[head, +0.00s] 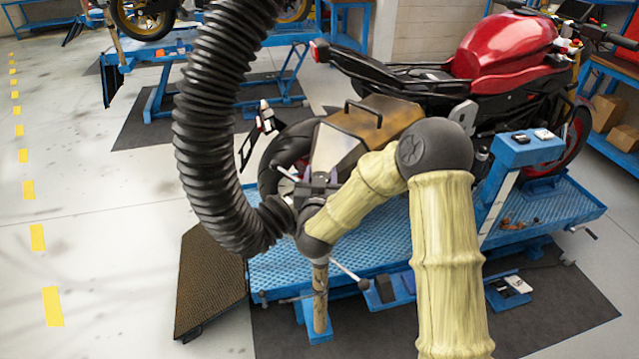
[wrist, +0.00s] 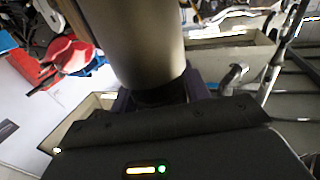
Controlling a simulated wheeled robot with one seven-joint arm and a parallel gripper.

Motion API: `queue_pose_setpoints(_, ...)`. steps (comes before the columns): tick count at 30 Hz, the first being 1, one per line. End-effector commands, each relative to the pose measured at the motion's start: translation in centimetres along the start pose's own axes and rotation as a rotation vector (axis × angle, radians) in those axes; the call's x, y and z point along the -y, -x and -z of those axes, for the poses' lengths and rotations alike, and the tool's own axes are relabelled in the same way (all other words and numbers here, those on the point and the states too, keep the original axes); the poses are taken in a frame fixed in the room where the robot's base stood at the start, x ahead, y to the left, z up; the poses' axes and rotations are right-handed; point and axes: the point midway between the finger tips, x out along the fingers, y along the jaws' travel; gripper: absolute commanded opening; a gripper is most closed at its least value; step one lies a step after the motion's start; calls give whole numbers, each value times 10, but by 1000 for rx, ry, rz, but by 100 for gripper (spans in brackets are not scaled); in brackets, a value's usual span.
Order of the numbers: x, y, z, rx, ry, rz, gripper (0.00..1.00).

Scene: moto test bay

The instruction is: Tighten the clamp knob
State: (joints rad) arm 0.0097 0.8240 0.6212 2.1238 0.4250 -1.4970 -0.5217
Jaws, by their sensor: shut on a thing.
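My gripper (head: 318,185) is at the tail end of the red motorcycle (head: 505,45), close to the silver, angular silencer end (head: 338,148) and the mouth of a black ribbed hose (head: 272,222). In the wrist view, the dark jaws of my gripper (wrist: 160,94) are shut on a small dark part, which I take as the clamp knob (wrist: 158,93). A wide grey-brown cylinder (wrist: 135,40) runs up from right there and fills the upper middle. My gripper and wrist hide most of the knob in the head view, and its turn cannot be told.
The motorcycle stands on a blue lift table (head: 570,205) with a ramp (head: 208,275) at its left end. A blue post (head: 525,150) rises at the right. The hose hangs from above at left. Open floor with yellow marks (head: 53,306) lies left.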

Motion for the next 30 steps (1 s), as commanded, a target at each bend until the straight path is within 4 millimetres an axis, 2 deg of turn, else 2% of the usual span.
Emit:
queue_pose_setpoints(21, -8, 3, 0, -1, -4, -642, 24)
queue_pose_setpoints(30, -12, 6, 0, 0, -2, -857, 24)
